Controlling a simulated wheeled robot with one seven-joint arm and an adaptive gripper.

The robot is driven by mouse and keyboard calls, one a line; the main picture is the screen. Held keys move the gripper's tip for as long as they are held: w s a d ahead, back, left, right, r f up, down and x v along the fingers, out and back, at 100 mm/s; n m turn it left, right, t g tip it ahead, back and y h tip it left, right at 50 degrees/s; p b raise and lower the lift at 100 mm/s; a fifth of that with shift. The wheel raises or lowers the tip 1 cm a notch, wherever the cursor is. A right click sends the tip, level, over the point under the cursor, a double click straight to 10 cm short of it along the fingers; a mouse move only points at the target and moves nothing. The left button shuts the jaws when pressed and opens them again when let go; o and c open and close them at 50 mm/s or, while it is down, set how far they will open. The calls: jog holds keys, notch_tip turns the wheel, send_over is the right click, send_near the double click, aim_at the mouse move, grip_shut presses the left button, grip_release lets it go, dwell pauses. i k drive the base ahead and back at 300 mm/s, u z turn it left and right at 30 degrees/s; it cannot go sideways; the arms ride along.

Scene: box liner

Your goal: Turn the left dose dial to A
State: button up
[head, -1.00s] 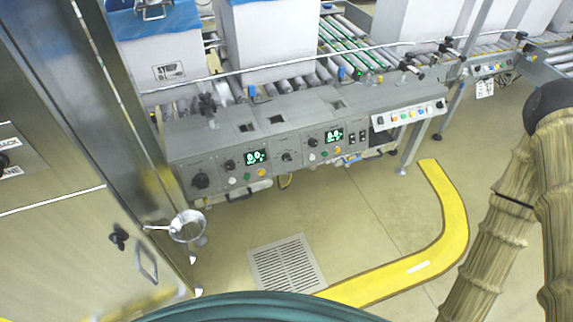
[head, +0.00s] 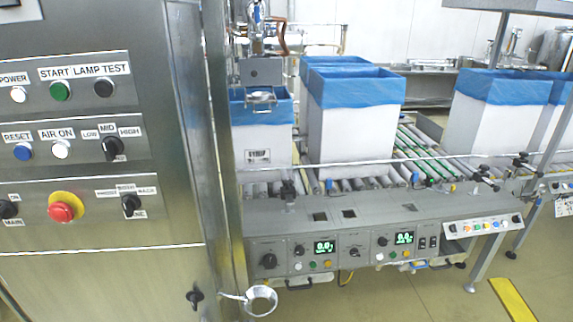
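The conveyor's front panel (head: 335,240) carries two green-lit displays, the left display (head: 323,247) and the right display (head: 404,238). Black knobs sit beside them: a large knob (head: 268,261) at the far left, a smaller knob (head: 298,250) just left of the left display, a knob (head: 354,253) between the displays, and a knob (head: 382,241) by the right display. I cannot tell which is the left dose dial. The letters and pointer positions are too small to read. My gripper is not in view.
A tall steel control cabinet (head: 180,150) fills the left, with an emergency stop (head: 65,207) and selector knobs. A steel funnel (head: 261,300) juts out near its lower edge. White boxes with blue liners (head: 355,88) stand on the rollers. Open floor (head: 420,300) lies before the conveyor.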

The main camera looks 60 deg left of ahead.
aim_at(300, 252)
jog(key=k, duration=0.5)
jog(key=u, duration=1.9)
jog(key=i, duration=0.5)
jog(key=z, duration=0.05)
